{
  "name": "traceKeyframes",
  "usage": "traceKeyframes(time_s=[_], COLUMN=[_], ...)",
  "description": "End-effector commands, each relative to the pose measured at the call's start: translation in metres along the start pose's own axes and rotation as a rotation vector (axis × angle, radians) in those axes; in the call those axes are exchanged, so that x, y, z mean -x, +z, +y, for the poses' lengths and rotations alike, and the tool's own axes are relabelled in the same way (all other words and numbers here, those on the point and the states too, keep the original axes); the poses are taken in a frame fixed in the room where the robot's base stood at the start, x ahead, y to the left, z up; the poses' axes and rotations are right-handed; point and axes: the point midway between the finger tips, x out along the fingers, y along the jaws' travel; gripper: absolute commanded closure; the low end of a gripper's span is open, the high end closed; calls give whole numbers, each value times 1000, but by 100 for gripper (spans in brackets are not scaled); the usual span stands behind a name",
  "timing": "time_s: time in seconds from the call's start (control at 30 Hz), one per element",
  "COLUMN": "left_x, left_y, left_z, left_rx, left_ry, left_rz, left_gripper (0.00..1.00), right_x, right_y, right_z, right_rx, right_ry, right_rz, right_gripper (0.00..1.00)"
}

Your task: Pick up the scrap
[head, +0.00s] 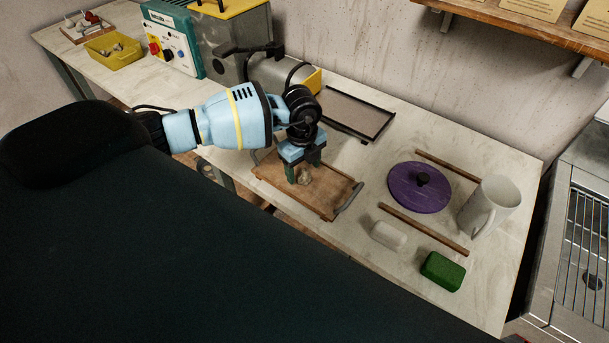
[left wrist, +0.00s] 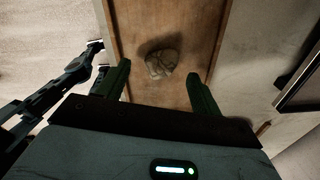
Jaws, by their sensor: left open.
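The scrap (head: 304,177) is a small lumpy grey-beige piece lying on a brown wooden tray (head: 330,200) with dark metal handles. It also shows in the left wrist view (left wrist: 161,64), on the bare wood, with a shadow at its upper side. My left gripper (head: 303,172) is above the tray, pointing down at the scrap. In the left wrist view its two green fingers (left wrist: 160,85) are apart, and the scrap lies just beyond the gap between their tips. Nothing is held. My right gripper is not in view.
Right of the tray are a purple disc (head: 419,187) with a black knob, a white mug (head: 489,206), two wooden sticks, a white block (head: 388,235) and a green block (head: 443,271). A dark shallow tray (head: 355,113) and a grey machine (head: 230,45) stand behind.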

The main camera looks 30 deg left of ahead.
Motion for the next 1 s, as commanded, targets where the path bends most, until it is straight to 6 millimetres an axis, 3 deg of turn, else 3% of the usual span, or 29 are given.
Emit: traceKeyframes(time_s=[0.13, 0.43, 0.8, 1.0], left_x=[-18, -21, -21, -21], left_y=[0, 0, 0, 0], left_z=[1, 0, 0, 0], left_rx=[-1, -2, -1, -1], left_ry=[3, -1, -1, -1], left_rz=[1, -1, 0, 0], left_gripper=[34, 34, 81, 84], right_x=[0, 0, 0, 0], right_y=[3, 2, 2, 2], right_z=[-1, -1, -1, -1], right_rx=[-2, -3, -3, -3], right_ry=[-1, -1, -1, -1], right_rz=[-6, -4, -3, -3], right_gripper=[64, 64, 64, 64])
